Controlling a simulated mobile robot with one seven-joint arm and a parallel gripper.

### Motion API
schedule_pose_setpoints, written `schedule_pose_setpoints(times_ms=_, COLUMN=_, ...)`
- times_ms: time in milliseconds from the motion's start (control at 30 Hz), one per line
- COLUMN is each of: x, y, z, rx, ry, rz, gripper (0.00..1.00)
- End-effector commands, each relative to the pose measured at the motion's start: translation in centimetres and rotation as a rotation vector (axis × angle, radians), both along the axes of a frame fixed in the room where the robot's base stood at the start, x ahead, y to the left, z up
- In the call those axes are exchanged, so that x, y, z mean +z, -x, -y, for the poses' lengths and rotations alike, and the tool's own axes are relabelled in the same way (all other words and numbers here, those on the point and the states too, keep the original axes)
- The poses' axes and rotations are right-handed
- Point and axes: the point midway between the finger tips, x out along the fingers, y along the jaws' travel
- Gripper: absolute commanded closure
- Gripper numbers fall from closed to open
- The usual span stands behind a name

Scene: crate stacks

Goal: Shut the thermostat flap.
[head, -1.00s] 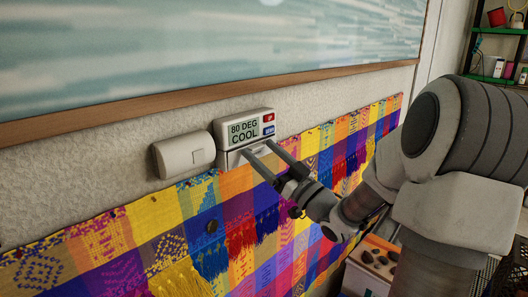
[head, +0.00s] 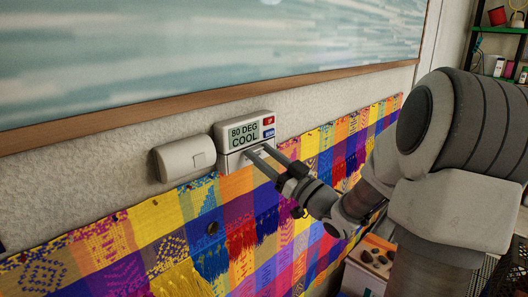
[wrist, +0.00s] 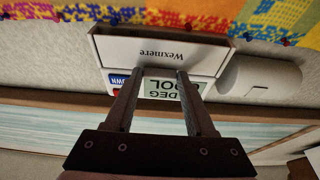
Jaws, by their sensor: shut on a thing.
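The white thermostat (head: 228,127) is on the wall and its display reads "80 DEG COOL". It also shows upside down in the wrist view (wrist: 207,72). Its flap (wrist: 125,50) is the pale panel marked "Wexmere" at the display's lower side, and it seems to stand out from the body; its exact angle is hard to tell. In the head view the flap (head: 233,161) is a narrow strip under the display. My gripper (head: 257,150) is at the thermostat's lower edge. In the wrist view my gripper (wrist: 160,75) has its fingers a little apart, their tips at the flap's edge; the contact is hidden.
A white rounded box (head: 183,158) is on the wall left of the thermostat. A patterned cloth (head: 170,235) hangs just below. A framed picture (head: 200,55) is above. A box of dark items (head: 372,262) and a shelf (head: 500,32) are to the right.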

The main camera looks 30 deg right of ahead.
Motion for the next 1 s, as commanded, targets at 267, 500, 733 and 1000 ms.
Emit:
schedule_pose_setpoints(times_ms=267, x=0.1, y=-0.1, z=0.0, rx=0.0, ry=0.009, rz=-0.029, gripper=1.0)
schedule_pose_setpoints(times_ms=500, x=0.1, y=-0.1, z=0.0, rx=0.0, ry=0.01, rz=-0.027, gripper=0.15)
schedule_pose_setpoints(times_ms=733, x=0.1, y=-0.1, z=0.0, rx=-0.001, ry=0.01, rz=-0.027, gripper=0.15)
schedule_pose_setpoints(times_ms=1000, x=-0.7, y=1.9, z=0.8, rx=-0.006, ry=0.011, rz=-0.028, gripper=0.15)
